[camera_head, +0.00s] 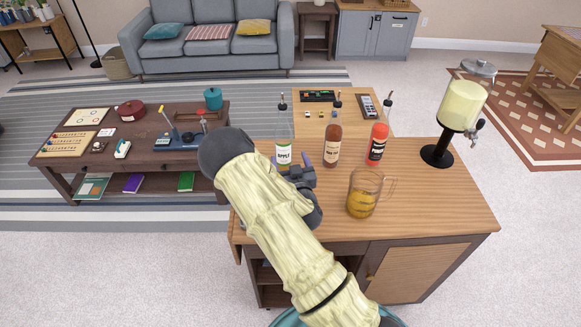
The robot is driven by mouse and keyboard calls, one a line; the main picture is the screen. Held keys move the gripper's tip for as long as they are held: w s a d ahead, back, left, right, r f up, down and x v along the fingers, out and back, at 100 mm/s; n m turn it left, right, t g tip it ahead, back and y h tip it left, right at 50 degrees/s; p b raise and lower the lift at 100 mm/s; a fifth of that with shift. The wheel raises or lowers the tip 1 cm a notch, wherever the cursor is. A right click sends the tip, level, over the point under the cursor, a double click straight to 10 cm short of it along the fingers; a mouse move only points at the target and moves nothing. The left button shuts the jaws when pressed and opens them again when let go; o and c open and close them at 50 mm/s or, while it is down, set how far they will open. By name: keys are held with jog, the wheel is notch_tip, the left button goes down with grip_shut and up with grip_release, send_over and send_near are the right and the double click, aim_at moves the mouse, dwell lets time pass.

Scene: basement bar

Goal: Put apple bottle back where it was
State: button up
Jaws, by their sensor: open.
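The apple bottle (284,132) is clear, with a white and green label and a dark pourer on top. It stands upright on the wooden bar top (430,205), at the left of a row of bottles. My gripper (292,161) is open and low at the bottle, with a fingertip showing on each side of its label. The bottle's base is hidden behind my gripper. Whether the fingers touch the glass, I cannot tell.
A brown bottle (332,145) and a red bottle (377,145) stand right of the apple bottle. A glass mug (362,195) with amber liquid is in front. A drink dispenser (461,106) stands at the right. The bar's front right is clear.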

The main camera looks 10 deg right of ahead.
jog(key=shift+s, duration=0.85)
jog(key=s+r+g, duration=0.4)
jog(key=s+g, duration=0.3)
jog(key=s, duration=0.5)
jog(key=s+r+g, duration=0.5)
jog(key=s+g, duration=0.3)
jog(key=s, duration=0.5)
